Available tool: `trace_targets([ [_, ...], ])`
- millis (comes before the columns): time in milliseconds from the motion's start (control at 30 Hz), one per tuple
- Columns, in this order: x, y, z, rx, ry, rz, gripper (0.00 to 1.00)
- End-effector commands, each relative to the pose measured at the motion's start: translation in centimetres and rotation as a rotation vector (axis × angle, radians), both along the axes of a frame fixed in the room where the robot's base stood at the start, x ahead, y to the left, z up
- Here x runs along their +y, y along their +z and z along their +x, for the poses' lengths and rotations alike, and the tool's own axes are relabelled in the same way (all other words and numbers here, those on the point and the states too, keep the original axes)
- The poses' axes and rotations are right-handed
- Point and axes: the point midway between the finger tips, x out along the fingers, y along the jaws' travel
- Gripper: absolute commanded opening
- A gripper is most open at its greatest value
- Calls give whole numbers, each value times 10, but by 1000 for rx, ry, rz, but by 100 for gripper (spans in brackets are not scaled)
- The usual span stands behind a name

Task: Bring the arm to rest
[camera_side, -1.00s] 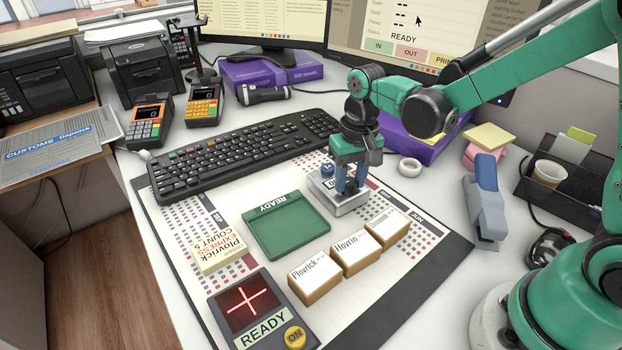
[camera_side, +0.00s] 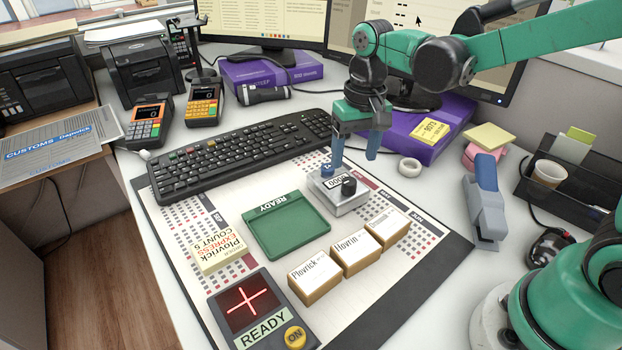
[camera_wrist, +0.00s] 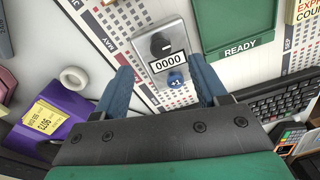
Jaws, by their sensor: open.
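My gripper (camera_side: 354,152) is open, its two blue fingers apart and empty. It hangs above and behind the silver counter device (camera_side: 340,192), clear of it. In the wrist view my gripper (camera_wrist: 165,86) shows its fingers either side of the counter's lower end. The counter (camera_wrist: 165,52) reads 0000 there, with a black knob and a blue +1 button (camera_wrist: 175,77). My upper arm reaches in from the right in the side view.
A green READY tray (camera_side: 285,228), three labelled boxes (camera_side: 350,252), a yellow note pad (camera_side: 222,250) and a red-cross READY display (camera_side: 250,305) lie on the mat. A keyboard (camera_side: 240,150) lies behind. A purple box (camera_side: 415,135), tape roll (camera_side: 410,167) and stapler (camera_side: 484,205) stand right.

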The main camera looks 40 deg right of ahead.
Motion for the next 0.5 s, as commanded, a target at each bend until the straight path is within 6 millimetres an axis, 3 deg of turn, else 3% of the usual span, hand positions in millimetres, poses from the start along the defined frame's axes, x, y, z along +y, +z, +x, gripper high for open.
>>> trace_targets([
  [333, 0, 3, -2, -10, 5, -1, 66],
  [500, -4, 18, -15, -119, 44, -9, 66],
])
